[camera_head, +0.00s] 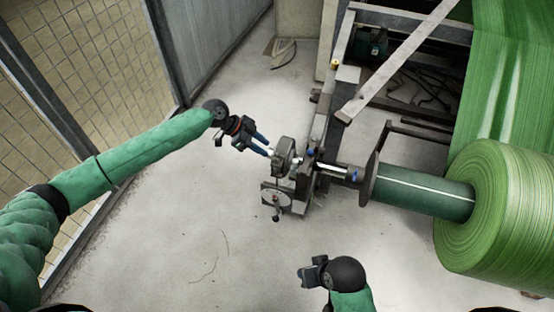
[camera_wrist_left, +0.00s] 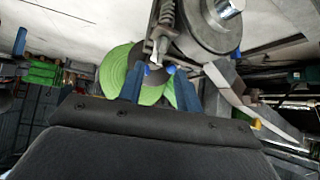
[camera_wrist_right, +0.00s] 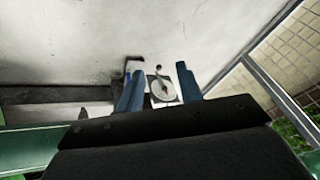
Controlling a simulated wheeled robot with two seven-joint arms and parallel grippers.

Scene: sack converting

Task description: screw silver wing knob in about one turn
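My left gripper (camera_head: 264,150) points down and right at the upper left side of the grey roll-stand bracket (camera_head: 284,157). In the left wrist view its two blue fingers (camera_wrist_left: 156,70) stand apart. A small silver piece (camera_wrist_left: 157,47), seemingly the wing knob, is at the end of a rod with a spring, just beyond and between the fingertips. I cannot tell whether they touch it. My right gripper (camera_head: 304,277) is low in the head view, away from the bracket. Its fingers (camera_wrist_right: 158,70) are apart with nothing between them.
A dial plate with a crank handle (camera_head: 276,200) sits on the bracket's front. A shaft runs right to a dark flange (camera_head: 372,180) and a large green roll (camera_head: 495,215). A mesh fence (camera_head: 90,70) stands at left. The floor (camera_head: 190,235) left of the stand is clear.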

